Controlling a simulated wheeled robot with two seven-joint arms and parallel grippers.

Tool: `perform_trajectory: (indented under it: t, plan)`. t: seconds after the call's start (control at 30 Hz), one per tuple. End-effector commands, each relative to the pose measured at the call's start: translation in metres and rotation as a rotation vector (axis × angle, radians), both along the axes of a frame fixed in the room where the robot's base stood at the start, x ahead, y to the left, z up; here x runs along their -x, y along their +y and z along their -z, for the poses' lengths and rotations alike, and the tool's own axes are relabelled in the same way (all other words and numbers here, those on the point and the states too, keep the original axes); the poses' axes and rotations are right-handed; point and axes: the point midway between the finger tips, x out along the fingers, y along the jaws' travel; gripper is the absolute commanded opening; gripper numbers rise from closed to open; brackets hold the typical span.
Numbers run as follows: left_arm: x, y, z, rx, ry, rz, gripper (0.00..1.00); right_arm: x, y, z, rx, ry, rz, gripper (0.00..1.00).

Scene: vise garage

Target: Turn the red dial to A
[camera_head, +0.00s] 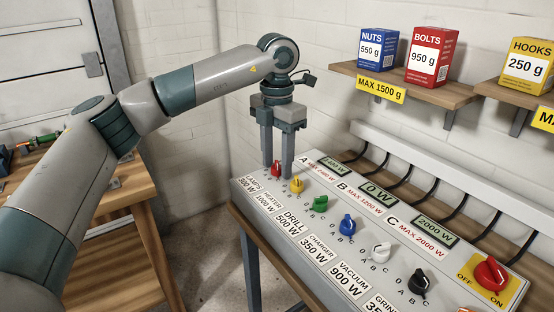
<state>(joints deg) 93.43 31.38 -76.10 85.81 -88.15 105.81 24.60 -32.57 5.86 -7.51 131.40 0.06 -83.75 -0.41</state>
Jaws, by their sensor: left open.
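The red dial (276,170) is the leftmost of a row of coloured dials on the control panel (330,214), by the label "LAMPS 300 W". My left gripper (277,172) points straight down over the panel's left end, open, with its fingertips on either side of the red dial. I cannot tell whether they touch it. The dial's pointer is too small and partly hidden to read its setting. Letter A is printed near the top left display (335,165). My right gripper is not in view.
A yellow dial (297,184) stands close to the right of the fingers, then green (320,203), blue (347,225), white and black dials. A large red OFF/ON knob (491,274) sits at the right end. Shelves (420,88) with boxes hang on the wall behind.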

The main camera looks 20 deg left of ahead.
Motion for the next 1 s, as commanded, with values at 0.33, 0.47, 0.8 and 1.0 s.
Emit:
perform_trajectory:
  t: [0.33, 0.47, 0.8, 1.0]
  plan:
    - [-0.0001, 0.0001, -0.0004, 0.0, 0.0, 0.0, 0.0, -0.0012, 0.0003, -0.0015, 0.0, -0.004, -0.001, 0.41]
    - [-0.0001, 0.0001, -0.0006, 0.0, 0.0, 0.004, 0.0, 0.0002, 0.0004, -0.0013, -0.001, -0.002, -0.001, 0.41]
    - [-0.0003, -0.0001, -0.0009, 0.001, 0.0, 0.097, 0.0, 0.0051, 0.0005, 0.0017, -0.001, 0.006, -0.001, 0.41]
    - [-0.0004, -0.0001, -0.0011, 0.001, 0.0, 0.228, 0.0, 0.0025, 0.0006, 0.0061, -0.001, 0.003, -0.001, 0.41]
